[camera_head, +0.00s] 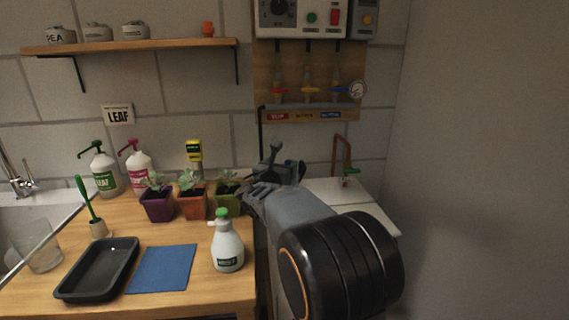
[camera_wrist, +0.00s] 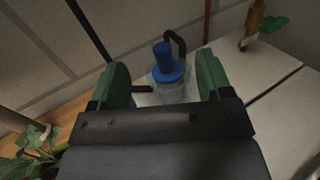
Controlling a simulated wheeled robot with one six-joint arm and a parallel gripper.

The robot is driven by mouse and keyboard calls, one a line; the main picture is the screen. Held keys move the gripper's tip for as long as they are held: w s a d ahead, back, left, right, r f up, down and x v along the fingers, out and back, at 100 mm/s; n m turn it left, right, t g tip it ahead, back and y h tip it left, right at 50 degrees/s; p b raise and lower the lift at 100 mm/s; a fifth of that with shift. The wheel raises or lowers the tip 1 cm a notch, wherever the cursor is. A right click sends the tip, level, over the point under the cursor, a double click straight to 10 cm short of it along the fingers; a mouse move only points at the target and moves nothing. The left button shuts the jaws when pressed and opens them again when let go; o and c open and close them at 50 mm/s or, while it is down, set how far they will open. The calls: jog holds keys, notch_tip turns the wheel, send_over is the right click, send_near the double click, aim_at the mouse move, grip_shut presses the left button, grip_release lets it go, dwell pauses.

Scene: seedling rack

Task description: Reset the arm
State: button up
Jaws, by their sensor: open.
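My arm reaches forward past the right end of the wooden counter in the head view. My gripper (camera_head: 272,165) is up near the back wall, partly hidden by my own wrist. In the wrist view my gripper (camera_wrist: 165,85) is open, with its two green fingers apart. A clear container with a blue cap (camera_wrist: 168,65) stands beyond the fingers and shows between them. I see no contact between it and the fingers.
Potted seedlings (camera_head: 192,204) stand left of my gripper, with a spray bottle (camera_head: 228,252), blue mat (camera_head: 163,269) and black tray (camera_head: 70,291) nearer. A white surface (camera_head: 340,191) with a copper pipe and green-handled tap (camera_head: 350,172) lies right. A valve board (camera_head: 300,92) hangs above.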

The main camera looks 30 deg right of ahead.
dwell(0.4)
jog(key=s+a+r+m+g+y+p, duration=0.1)
jog(key=s+a+m+g+y+p, duration=0.6)
jog(key=s+a+m+y+p, duration=0.7)
jog(key=s+a+m+p, duration=0.4)
jog(key=s+a+m, duration=0.4)
jog(key=m, duration=0.3)
jog(key=shift+s+r, duration=0.25)
jog(key=shift+s, duration=0.2)
